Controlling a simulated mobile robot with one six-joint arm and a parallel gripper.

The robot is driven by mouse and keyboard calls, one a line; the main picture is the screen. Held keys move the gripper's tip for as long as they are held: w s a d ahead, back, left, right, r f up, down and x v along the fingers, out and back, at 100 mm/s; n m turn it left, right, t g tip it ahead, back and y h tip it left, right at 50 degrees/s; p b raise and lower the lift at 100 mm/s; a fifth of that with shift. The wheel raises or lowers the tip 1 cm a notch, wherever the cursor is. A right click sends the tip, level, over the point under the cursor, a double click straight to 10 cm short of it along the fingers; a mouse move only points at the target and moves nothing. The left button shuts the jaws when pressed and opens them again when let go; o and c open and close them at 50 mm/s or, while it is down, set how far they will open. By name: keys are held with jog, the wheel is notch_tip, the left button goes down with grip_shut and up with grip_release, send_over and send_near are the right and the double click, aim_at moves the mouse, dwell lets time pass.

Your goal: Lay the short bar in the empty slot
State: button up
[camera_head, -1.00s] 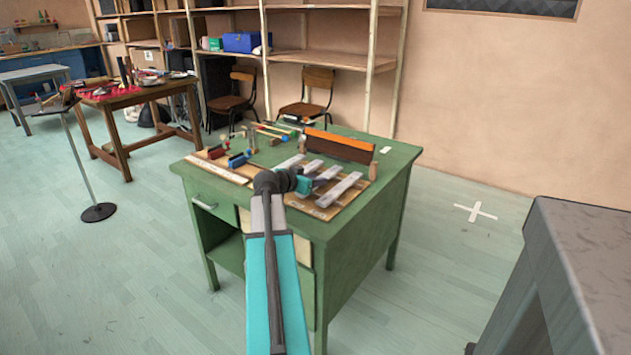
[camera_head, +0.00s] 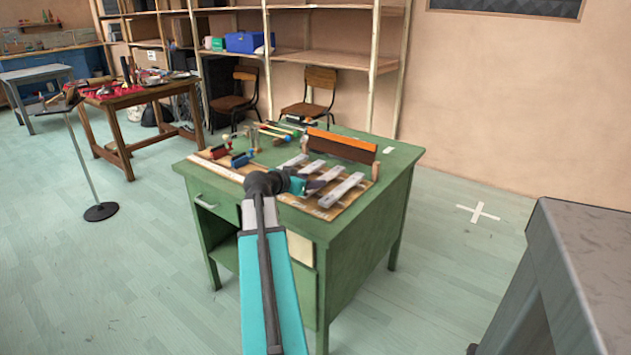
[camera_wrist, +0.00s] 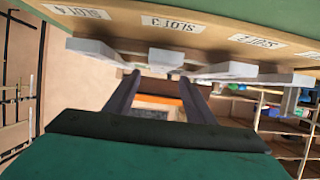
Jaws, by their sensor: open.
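Several pale grey bars lie side by side on a tan board (camera_head: 331,211) on the green desk. The bar nearest the right front (camera_head: 341,190) is long and clear of my gripper. My gripper (camera_head: 314,185) is low over the board, at the near end of the third bar from the back, which it partly hides. In the wrist view the board's labels read SLOT 4, SLOT 3 (camera_wrist: 168,24) and so on, each with a bar end by it. The open fingers (camera_wrist: 160,82) point toward the SLOT 3 bar (camera_wrist: 165,58). I cannot tell which bar is short.
Mallets (camera_head: 277,130) and small red and blue items (camera_head: 241,159) lie at the back left of the desk (camera_head: 400,165). A grey surface (camera_head: 590,245) is close at right; two chairs stand behind.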

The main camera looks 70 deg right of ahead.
jog(key=v, duration=0.9)
jog(key=shift+a+r, duration=0.2)
jog(key=shift+r, duration=0.1)
